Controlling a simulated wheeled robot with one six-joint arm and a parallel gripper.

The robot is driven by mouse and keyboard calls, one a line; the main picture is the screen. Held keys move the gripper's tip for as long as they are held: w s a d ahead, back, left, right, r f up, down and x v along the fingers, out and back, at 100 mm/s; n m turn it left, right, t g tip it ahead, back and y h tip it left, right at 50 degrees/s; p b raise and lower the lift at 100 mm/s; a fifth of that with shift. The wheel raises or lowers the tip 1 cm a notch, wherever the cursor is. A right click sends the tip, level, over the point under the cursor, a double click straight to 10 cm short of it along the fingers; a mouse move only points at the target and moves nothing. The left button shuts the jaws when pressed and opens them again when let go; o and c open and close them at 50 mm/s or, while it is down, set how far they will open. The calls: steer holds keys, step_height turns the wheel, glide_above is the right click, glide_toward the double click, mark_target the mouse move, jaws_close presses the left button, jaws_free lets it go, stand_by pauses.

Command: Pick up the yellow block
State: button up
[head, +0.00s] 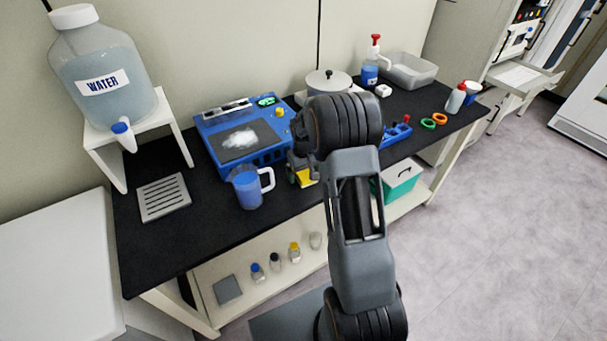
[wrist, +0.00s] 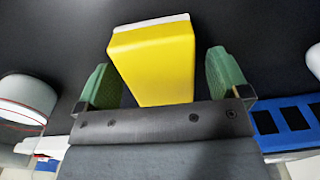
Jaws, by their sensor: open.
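The yellow block (wrist: 155,60) sits in the middle of the wrist view, between the two green fingertips of my gripper (wrist: 163,82). The block has a thin white edge along its far side. In the head view a bit of the yellow block (head: 306,178) shows on the black bench, beside the blue jug; my arm hides the rest. My gripper (head: 297,174) is open and low over the bench there, partly hidden by my arm.
The blue jug (head: 247,188) stands close to the left of my gripper. A blue device (head: 215,130) with white powder on its plate is behind. A pot (head: 328,82) and a blue rack (head: 397,133) are beyond my arm.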

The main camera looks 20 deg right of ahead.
steer(key=c, duration=1)
steer(key=shift+r, duration=0.45)
step_height(320, 180, up, 2)
steer(key=shift+r, duration=0.15)
steer(key=s+d+r, duration=0.3)
steer(key=s+d+r+b, duration=0.1)
steer(key=s+d+r, duration=0.2)
steer(key=s, duration=0.1)
steer(key=s+d+r, duration=0.3)
steer(key=shift+s+r, duration=0.4)
